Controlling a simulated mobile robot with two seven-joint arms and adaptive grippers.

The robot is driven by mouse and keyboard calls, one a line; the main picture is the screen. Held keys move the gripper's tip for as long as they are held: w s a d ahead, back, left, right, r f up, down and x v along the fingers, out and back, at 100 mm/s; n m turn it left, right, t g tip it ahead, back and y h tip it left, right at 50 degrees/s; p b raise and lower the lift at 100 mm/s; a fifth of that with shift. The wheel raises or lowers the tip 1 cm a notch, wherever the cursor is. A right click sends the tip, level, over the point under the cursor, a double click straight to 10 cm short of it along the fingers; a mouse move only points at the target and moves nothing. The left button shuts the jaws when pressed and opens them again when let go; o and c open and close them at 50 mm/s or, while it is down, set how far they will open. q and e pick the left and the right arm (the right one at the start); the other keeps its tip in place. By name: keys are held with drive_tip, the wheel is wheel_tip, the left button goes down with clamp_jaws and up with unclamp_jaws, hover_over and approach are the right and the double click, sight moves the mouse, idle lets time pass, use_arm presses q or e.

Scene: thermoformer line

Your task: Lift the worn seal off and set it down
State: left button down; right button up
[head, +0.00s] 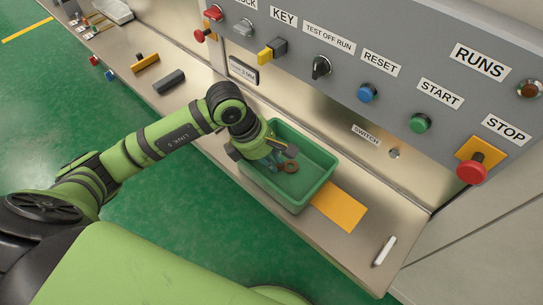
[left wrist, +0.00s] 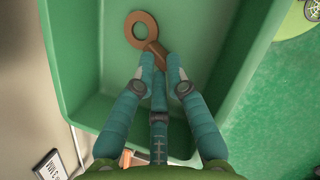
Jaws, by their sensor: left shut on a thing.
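The worn seal (head: 291,167) is a brown ring with a short tab. It shows inside the outline of the green tray (head: 266,191). My left gripper (head: 279,164) reaches down into the tray and is shut on the seal's tab. In the left wrist view the seal (left wrist: 142,29) sticks out past the teal fingertips (left wrist: 159,68), over the floor of the tray (left wrist: 75,70). Whether the seal touches the floor cannot be told. My right gripper is not in view.
The steel ledge (head: 212,128) bears a yellow-orange sheet (head: 340,206) beside the tray, a white marker-like stick (head: 385,251), a dark block (head: 168,82) and an orange-yellow block (head: 145,63). A grey control panel (head: 385,55) with buttons and switches stands behind the tray.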

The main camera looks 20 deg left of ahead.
use_arm(q)
drive_tip(key=c, duration=1.2)
unclamp_jaws()
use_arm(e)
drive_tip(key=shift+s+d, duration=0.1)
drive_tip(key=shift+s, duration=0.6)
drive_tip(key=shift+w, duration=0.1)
use_arm(q)
drive_tip(key=v, duration=1.2)
drive_tip(key=shift+s, duration=0.1)
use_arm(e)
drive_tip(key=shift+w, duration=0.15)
